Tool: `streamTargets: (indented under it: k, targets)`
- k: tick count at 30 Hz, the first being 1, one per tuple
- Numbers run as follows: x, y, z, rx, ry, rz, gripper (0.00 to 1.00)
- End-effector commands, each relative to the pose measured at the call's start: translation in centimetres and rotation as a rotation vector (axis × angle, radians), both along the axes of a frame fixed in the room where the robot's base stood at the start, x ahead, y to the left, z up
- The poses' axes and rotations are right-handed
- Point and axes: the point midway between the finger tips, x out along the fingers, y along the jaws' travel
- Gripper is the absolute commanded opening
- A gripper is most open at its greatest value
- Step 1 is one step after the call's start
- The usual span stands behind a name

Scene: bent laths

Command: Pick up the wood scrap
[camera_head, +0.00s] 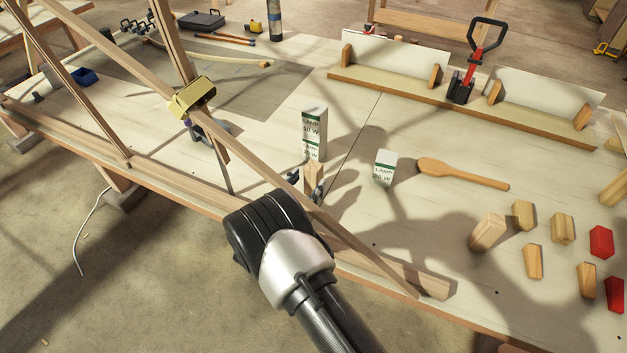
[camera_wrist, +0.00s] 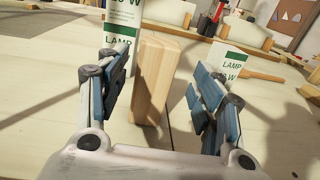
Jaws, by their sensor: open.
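An upright pale wooden block, which looks like the wood scrap (camera_wrist: 153,82), stands on the table between the two fingers of my gripper (camera_wrist: 160,88) in the wrist view. The fingers are open, with a visible gap on both sides of the block. In the head view the block (camera_head: 313,176) shows only partly, with my gripper (camera_head: 307,183) around it and my arm in front of its lower part. Other wooden pieces stand at the right, including a larger block (camera_head: 487,231) and a smaller block (camera_head: 533,261).
A tall lamp box (camera_head: 314,132) stands just behind the block, and a shorter lamp box (camera_head: 384,168) to its right. A wooden spoon (camera_head: 463,174) lies farther right. A long diagonal lath (camera_head: 262,172) with a yellow clamp (camera_head: 192,97) crosses close to my gripper.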

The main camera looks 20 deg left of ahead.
Motion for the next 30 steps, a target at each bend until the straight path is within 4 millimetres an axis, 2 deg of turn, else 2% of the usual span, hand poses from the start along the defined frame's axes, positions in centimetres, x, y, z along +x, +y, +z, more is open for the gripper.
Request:
streamTargets:
  k: [10,19,30]
  targets:
    - [4.6,-0.4,-0.4,0.001,0.0,-0.002,0.61]
    - [5.1,-0.4,-0.2,-0.001,0.0,0.0,0.61]
    - [5.0,-0.4,-0.2,0.0,0.0,-0.001,0.37]
